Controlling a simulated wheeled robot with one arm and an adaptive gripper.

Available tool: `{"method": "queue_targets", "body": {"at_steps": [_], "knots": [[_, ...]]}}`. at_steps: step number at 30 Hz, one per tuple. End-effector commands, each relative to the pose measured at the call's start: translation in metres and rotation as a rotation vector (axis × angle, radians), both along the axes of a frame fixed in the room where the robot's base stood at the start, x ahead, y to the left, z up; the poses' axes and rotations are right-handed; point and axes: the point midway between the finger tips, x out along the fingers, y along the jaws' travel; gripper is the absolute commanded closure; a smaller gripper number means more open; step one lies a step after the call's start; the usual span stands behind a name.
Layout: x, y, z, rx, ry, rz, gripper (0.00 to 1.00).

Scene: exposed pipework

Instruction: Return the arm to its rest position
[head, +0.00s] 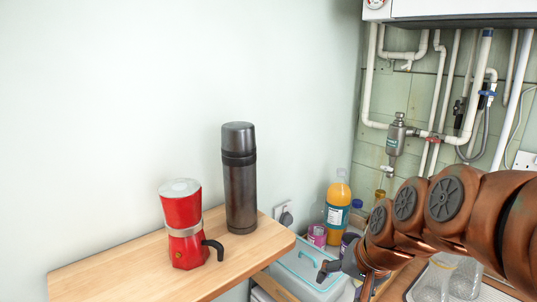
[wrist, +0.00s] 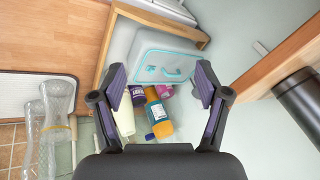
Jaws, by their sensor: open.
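My gripper (wrist: 160,76) is open and empty in the wrist view, its two dark fingers spread wide. Below and beyond the fingers are a pale box with a teal-edged lid and several bottles. My gripper also shows in the head view (head: 335,268) at the lower right, partly hidden by my arm. My copper-coloured arm (head: 450,205) reaches in from the right edge, in front of the pipework. The gripper is apart from the wooden shelf (head: 110,278), to the right of its end.
A red moka pot (head: 182,215) and a dark flask (head: 240,185) stand on the shelf. An orange bottle (head: 337,212) and a lidded box (head: 310,265) are near the gripper. White pipes (head: 372,80) and a metal filter (head: 395,135) are behind the arm. The wall space at left is clear.

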Motion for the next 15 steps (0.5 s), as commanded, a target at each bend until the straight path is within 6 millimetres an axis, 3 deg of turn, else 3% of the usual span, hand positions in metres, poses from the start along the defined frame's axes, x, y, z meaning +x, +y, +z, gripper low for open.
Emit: {"method": "queue_targets", "body": {"at_steps": [3,9,12,15], "knots": [[-0.068,0.0,-0.032,-0.085,0.137,0.116,0.25],[-0.171,-0.017,-0.068,-0.203,0.352,0.27,0.25],[-0.206,-0.026,-0.078,-0.241,0.432,0.318,0.25],[-0.227,-0.032,-0.083,-0.262,0.481,0.346,0.25]]}}
